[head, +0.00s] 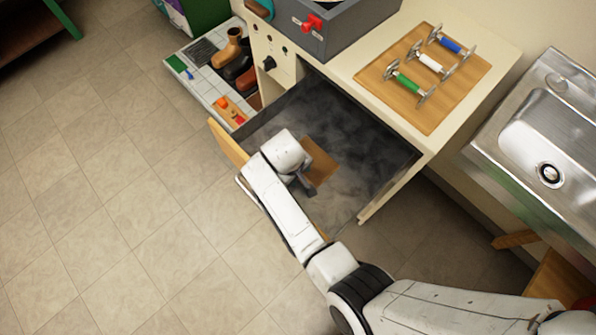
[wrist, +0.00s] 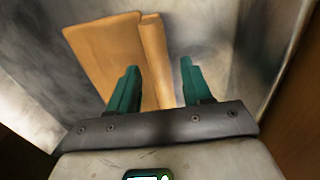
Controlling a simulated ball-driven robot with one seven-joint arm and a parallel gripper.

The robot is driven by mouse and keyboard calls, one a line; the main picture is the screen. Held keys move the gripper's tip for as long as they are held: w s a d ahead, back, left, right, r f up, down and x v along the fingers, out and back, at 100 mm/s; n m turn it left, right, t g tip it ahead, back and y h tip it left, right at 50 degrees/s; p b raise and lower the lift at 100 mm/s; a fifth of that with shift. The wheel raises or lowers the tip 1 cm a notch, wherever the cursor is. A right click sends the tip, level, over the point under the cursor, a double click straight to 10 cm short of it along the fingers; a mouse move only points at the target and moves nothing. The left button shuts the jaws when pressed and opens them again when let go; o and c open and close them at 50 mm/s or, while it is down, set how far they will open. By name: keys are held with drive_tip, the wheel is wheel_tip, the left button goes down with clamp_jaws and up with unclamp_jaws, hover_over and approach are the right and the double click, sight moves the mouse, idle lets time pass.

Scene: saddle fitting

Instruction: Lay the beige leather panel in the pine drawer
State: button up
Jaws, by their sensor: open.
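The pine drawer (head: 228,143) is pulled open under the counter, with a mottled dark grey inside. The beige leather panel (head: 321,160) shows as tan brown and lies inside the drawer, partly hidden by my gripper. In the wrist view the panel (wrist: 105,50) lies flat on the left, and its right edge stands up as a narrow fold or roll. My gripper (head: 304,184) is down inside the drawer at the panel. In the wrist view my gripper (wrist: 159,80) is open, its two green fingers apart on either side of that raised strip. I cannot tell whether they touch it.
The counter above holds a wooden board (head: 420,85) with several coloured-handled tools and a grey box (head: 320,35) with a red knob. A steel sink (head: 540,140) is at right. A light tray (head: 205,80) with boots stands beyond the drawer. The tiled floor at left is clear.

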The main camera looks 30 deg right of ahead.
drive_tip(key=shift+r, duration=0.1)
drive_tip(key=v, duration=1.1)
drive_tip(key=shift+a+r+p, duration=0.15)
drive_tip(key=shift+r+p, duration=0.25)
drive_tip(key=shift+p, duration=0.05)
drive_tip(key=s+d+r+m, duration=0.1)
drive_tip(key=s+d, duration=0.2)
drive_tip(key=d, duration=0.4)
drive_tip(key=s+d+r+m, duration=0.1)
drive_tip(key=s+d, duration=0.1)
drive_tip(key=d, duration=0.5)
drive_tip(key=s+r+m+y, duration=0.1)
drive_tip(key=s+m+y, duration=0.1)
drive_tip(key=s, duration=1.5)
drive_tip(key=shift+d+r, duration=0.2)
drive_tip(key=shift+d, duration=0.05)
